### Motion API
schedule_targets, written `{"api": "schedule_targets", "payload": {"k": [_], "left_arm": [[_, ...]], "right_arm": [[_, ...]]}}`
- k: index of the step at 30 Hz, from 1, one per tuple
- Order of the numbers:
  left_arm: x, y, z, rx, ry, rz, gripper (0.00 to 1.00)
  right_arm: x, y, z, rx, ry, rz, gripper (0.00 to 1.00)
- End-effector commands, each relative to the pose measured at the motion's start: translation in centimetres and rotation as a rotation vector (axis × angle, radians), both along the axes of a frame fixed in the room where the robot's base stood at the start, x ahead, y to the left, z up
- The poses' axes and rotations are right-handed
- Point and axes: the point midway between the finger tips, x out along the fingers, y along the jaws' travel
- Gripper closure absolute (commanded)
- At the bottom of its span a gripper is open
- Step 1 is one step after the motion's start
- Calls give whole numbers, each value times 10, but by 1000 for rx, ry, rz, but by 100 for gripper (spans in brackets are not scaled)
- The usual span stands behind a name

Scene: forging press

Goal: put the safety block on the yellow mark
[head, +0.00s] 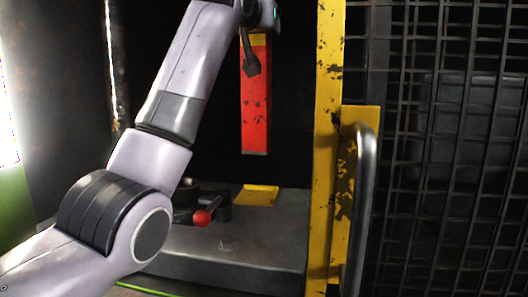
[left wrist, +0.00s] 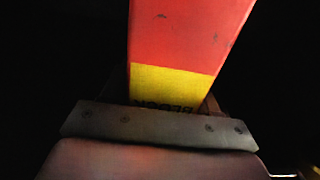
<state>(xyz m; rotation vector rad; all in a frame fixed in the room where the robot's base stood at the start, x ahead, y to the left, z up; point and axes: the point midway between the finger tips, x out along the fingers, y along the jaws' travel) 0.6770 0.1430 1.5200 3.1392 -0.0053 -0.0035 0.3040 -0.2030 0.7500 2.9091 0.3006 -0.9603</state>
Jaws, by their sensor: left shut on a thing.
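The safety block (head: 255,110) is a long red bar with a yellow end, and it hangs upright in the head view. My left gripper (head: 250,58) is shut on its upper, yellow end. The left wrist view shows the block (left wrist: 188,40) close up, with its yellow band and part of a dark printed word near the gripper. The yellow mark (head: 258,195) is a flat patch on the grey press bed. The block's lower end is above the mark in the picture, with a dark gap between them. My right gripper is not in view.
A lever with a red knob (head: 202,217) stands on the bed (head: 265,245), left of the mark. A worn yellow post (head: 328,150) with a grey handle (head: 357,210) stands to the right, beside a black mesh guard (head: 450,150). The space behind the block is dark.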

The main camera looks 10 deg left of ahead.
Motion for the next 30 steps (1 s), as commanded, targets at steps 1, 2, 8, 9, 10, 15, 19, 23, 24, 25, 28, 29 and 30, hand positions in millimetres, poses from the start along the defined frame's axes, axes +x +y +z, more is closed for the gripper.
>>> {"api": "schedule_targets", "payload": {"k": [1,2,8,9,10,15,19,23,24,25,28,29,30], "left_arm": [[-1,0,5,1,-11,2,100],[-1,1,4,1,-11,3,100],[1,1,-17,3,-9,6,100],[1,1,-24,3,-9,6,100],[1,1,-28,3,-10,6,100],[0,1,-48,3,-10,7,100],[0,1,-55,3,-11,7,100],[0,2,-64,2,-10,7,100],[1,2,-70,2,-9,7,100],[0,2,-74,2,-9,7,100],[1,1,-85,3,-9,7,100],[1,1,-89,3,-9,7,100],[0,1,-92,3,-10,7,100]], "right_arm": [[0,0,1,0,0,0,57],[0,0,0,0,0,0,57],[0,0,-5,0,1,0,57],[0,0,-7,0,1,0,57],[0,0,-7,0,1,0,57],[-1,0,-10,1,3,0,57],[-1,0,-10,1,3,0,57],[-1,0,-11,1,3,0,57],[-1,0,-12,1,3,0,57],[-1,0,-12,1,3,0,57],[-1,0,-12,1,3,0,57],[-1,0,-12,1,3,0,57],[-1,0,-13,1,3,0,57]]}}
